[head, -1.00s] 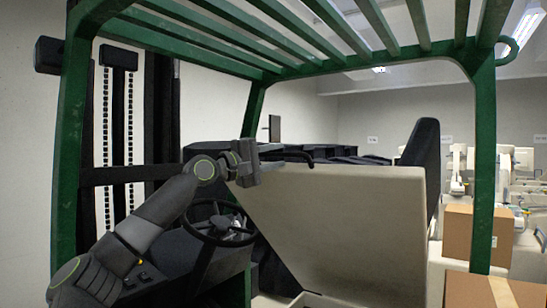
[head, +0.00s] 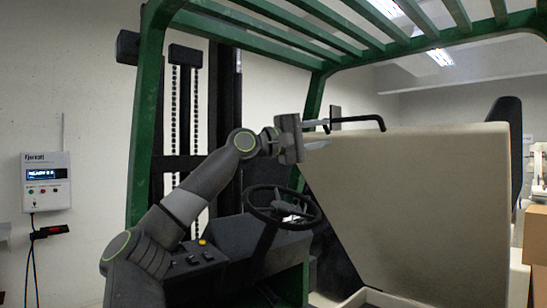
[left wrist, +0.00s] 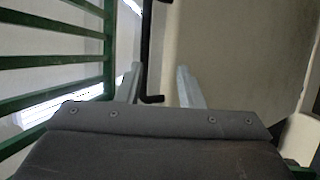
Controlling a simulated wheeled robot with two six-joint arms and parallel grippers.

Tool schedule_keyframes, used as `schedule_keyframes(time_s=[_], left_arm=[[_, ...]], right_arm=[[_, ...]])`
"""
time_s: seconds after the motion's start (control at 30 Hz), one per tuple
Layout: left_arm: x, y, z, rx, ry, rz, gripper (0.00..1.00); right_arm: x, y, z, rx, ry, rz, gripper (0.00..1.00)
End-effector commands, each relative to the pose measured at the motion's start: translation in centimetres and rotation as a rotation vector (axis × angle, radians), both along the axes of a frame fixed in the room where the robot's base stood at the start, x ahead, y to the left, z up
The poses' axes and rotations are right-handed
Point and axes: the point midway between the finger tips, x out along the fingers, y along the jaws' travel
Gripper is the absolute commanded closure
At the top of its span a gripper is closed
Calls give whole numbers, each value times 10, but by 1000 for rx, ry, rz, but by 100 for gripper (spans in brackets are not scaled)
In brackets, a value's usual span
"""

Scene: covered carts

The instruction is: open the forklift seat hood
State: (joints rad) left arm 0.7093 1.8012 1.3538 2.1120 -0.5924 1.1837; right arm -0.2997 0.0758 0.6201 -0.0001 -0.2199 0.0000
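The seat hood (head: 415,195) is a large beige panel, raised and steeply tilted above the open seat base (head: 372,298). A black bar handle (head: 362,121) runs along its upper edge. My left gripper (head: 320,134) is at the hood's upper left corner, beside the handle's left end. In the left wrist view its two grey fingers (left wrist: 158,78) are apart, with the black handle (left wrist: 146,45) showing between them; whether they touch it is unclear. The hood's beige surface (left wrist: 235,60) fills the right of that view. My right gripper is not in view.
The steering wheel (head: 283,205) and dark console (head: 195,262) sit below my left arm. Green overhead bars (head: 250,38) and a green post (head: 147,120) frame the cab. A wall box (head: 46,181) hangs at left; a cardboard box (head: 536,235) is at the right edge.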

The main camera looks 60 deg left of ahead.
Motion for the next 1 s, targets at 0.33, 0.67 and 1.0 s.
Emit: schedule_keyframes(time_s=[0.33, 0.67, 1.0], left_arm=[[-37, 6, -11, 0, -4, 1, 66], [-79, 12, -18, 0, -5, 1, 66], [-113, 18, -20, 0, -3, 0, 66]], right_arm=[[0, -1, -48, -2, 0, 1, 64], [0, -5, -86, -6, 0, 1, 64], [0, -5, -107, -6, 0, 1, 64]])
